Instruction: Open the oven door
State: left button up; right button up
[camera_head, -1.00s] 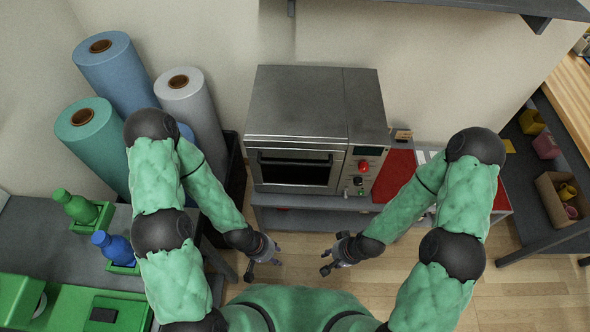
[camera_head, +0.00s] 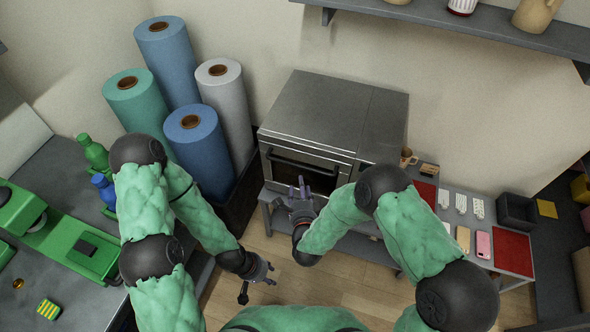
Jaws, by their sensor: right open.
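The grey oven (camera_head: 330,112) stands on a low bench near the back wall, seen from above. Its door, with a dark window and a horizontal handle (camera_head: 290,159) near the top, looks shut. My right gripper (camera_head: 299,186) is open in front of the door, fingers pointing at it just below the handle. It overlaps the lower door in the picture; I cannot tell whether it touches. My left gripper (camera_head: 259,288) is open and empty, lower and nearer to me, away from the oven. My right arm hides the oven's control panel.
Several upright rolls, including a blue one (camera_head: 195,142), stand left of the oven. A mug (camera_head: 407,157) and a red mat (camera_head: 425,193) are right of it. A shelf (camera_head: 430,15) hangs above. A bench with green items lies left.

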aim_at(298, 167)
jog(key=w+b, duration=0.1)
jog(key=w, duration=0.2)
jog(key=w+f+b, duration=0.1)
jog(key=w, duration=0.3)
jog(key=w+a+f+b, duration=0.1)
jog(key=w, duration=0.2)
jog(key=shift+w, duration=0.25)
grip_shut()
